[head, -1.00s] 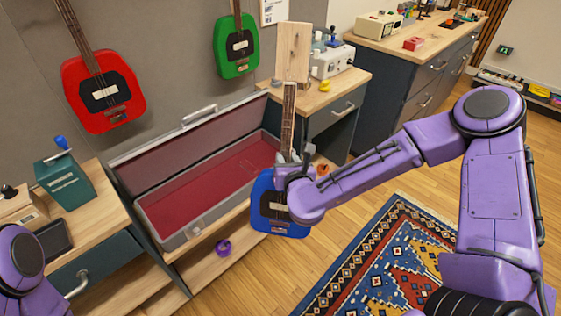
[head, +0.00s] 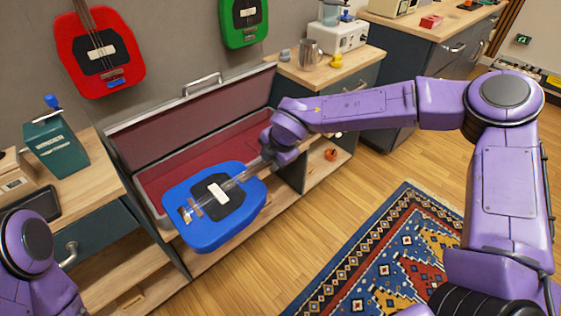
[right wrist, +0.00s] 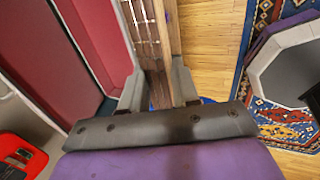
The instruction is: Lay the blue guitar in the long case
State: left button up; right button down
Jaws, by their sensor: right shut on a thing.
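The blue guitar (head: 228,226) is held in the air with its body over the front edge of the long case. The long case (head: 150,200) stands open on a low shelf unit, with a red lining and its lid leaning back against the wall. My right gripper (head: 266,154) is shut on the guitar's neck. The right wrist view shows the neck (right wrist: 148,40) with its strings between the two fingers (right wrist: 158,90), beside the red-lined case (right wrist: 90,35). The guitar lies tilted, nearly flat, with its strings facing up. The left gripper is out of view; only my left arm shows.
A red guitar (head: 125,72) and a green guitar (head: 238,37) hang on the wall. A teal box (head: 58,140) stands on the cabinet at left. A metal cup (head: 310,54) and a white machine (head: 338,36) stand on the right cabinet. A patterned rug (head: 410,250) lies on the floor.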

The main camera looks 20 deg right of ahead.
jog(key=shift+w+a+r, duration=0.1)
jog(key=shift+w+r, duration=0.1)
jog(key=shift+w, duration=0.25)
jog(key=shift+w+a+p, duration=0.3)
jog(key=shift+w+a, duration=0.05)
jog(key=shift+w, duration=0.55)
